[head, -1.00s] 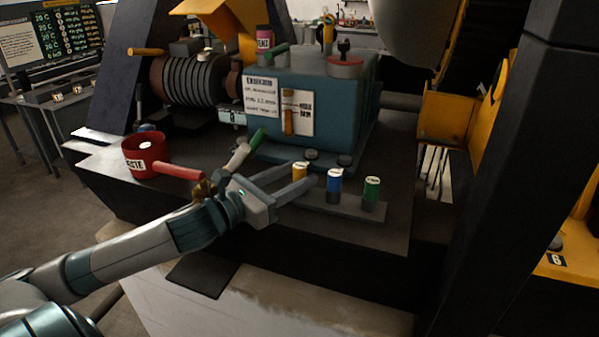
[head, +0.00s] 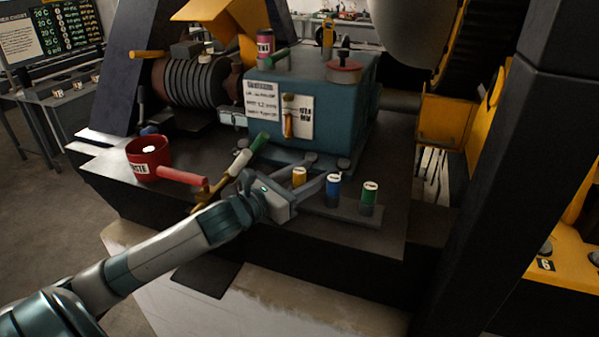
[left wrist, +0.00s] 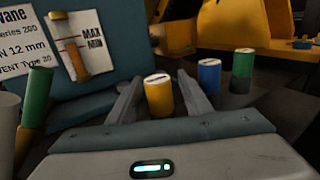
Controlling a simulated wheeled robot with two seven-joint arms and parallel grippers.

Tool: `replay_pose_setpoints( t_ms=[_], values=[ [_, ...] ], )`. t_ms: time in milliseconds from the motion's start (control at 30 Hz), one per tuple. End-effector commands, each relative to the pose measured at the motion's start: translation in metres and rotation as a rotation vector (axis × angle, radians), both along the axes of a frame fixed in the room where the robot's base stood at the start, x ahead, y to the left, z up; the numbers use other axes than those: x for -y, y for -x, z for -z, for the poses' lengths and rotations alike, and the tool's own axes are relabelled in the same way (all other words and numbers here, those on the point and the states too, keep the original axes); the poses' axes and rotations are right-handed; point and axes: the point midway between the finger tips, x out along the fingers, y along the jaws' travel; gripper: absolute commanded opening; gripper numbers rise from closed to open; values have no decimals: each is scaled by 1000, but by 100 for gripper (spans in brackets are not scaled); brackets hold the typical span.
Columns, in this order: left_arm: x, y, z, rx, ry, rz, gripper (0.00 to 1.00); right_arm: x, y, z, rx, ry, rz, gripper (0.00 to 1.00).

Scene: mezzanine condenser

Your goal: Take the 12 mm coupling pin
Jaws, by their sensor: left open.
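Three capped pins stand in a row on a dark bar (head: 345,208): a yellow pin (head: 299,177), a blue pin (head: 333,187) and a green pin (head: 369,195). Their cap markings are too small to read, so I cannot tell which is 12 mm. My left gripper (head: 316,169) is open, with its fingers reaching either side of the yellow pin. In the left wrist view, the yellow pin (left wrist: 159,96) stands upright between the fingers, with no clear contact. The blue pin (left wrist: 209,76) and green pin (left wrist: 242,70) are outside, to the right. My right gripper is out of view.
A teal pump housing (head: 345,108) with a label plate (left wrist: 30,40) reading "12 mm" in part stands behind the pins. A red pot (head: 147,157) with a handle sits left. A green-and-white handled tool (head: 242,160) lies close beside my left gripper.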

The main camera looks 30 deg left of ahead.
Motion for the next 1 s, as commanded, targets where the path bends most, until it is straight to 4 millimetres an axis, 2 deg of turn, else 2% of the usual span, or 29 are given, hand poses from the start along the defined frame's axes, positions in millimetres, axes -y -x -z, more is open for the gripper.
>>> replay_pose_setpoints(
  t_ms=[133,567,600,767,800,1000],
  values=[
    [2,-6,0,0,1,1,45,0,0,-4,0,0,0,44],
    [2,-6,1,0,-1,1,45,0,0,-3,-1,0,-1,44],
    [2,-6,1,0,-1,1,43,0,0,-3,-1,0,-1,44],
    [2,-7,1,0,-1,1,4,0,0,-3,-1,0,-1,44],
    [2,-7,1,0,-1,1,0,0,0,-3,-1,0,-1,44],
    [2,-7,0,0,-1,1,0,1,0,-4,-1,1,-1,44]
  ],
)
